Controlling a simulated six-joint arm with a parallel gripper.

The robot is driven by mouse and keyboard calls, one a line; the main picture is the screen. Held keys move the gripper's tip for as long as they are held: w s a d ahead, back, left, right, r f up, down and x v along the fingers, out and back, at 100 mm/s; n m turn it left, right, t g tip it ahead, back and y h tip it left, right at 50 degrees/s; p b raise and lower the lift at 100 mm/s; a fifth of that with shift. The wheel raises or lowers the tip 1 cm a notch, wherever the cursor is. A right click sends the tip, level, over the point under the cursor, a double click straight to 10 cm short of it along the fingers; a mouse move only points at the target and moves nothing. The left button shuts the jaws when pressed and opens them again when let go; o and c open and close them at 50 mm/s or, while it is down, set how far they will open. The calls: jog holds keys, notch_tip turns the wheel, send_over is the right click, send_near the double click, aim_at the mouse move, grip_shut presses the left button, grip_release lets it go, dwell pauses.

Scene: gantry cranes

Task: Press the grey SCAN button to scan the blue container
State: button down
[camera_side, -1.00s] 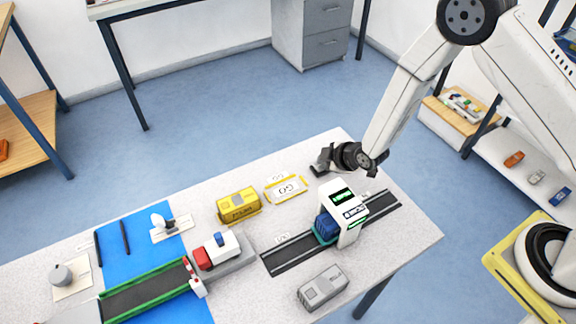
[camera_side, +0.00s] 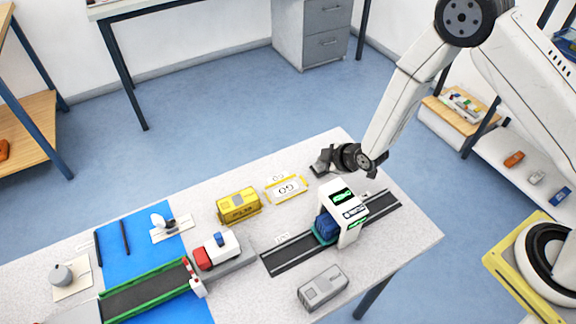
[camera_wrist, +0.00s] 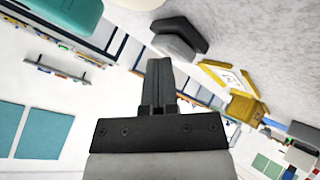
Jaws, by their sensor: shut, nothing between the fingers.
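The blue container (camera_side: 325,226) sits on a teal carrier inside the white scanner arch (camera_side: 349,208), on a dark track. The arch carries small green-lit displays, too small to read. My gripper (camera_side: 323,163) is shut and empty, low over the table's back edge, behind the arch. In the wrist view its fingers (camera_wrist: 159,68) point at a grey block on a dark base (camera_wrist: 174,44), likely the SCAN button. The fingertips appear very close to it; I cannot tell whether they touch. In the side view that spot is mostly hidden by the gripper.
A yellow tray with GO cards (camera_side: 286,188) and a yellow container (camera_side: 238,205) stand left of the gripper. A grey container (camera_side: 323,288) lies in front of the track. A toy truck (camera_side: 216,250) and a green-edged conveyor (camera_side: 146,291) are farther left.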

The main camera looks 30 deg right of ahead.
jog(key=shift+r, duration=0.9)
jog(key=shift+r, duration=2.5)
jog(key=shift+s+d+r, duration=0.2)
jog(key=shift+d+r, duration=0.05)
jog(key=shift+r, duration=0.1)
jog(key=s+d+r+m+g+h, duration=0.1)
jog(key=s+d+r+m+g, duration=0.2)
jog(key=s, duration=0.7)
jog(key=s+d+r+m+g+h, duration=0.1)
jog(key=s+d+r+m+g, duration=0.2)
jog(key=s+d+r+m, duration=0.3)
jog(key=s+r+m, duration=0.2)
jog(key=s, duration=0.1)
jog(key=shift+s+d, duration=0.3)
jog(key=shift+s, duration=0.05)
dwell(0.7)
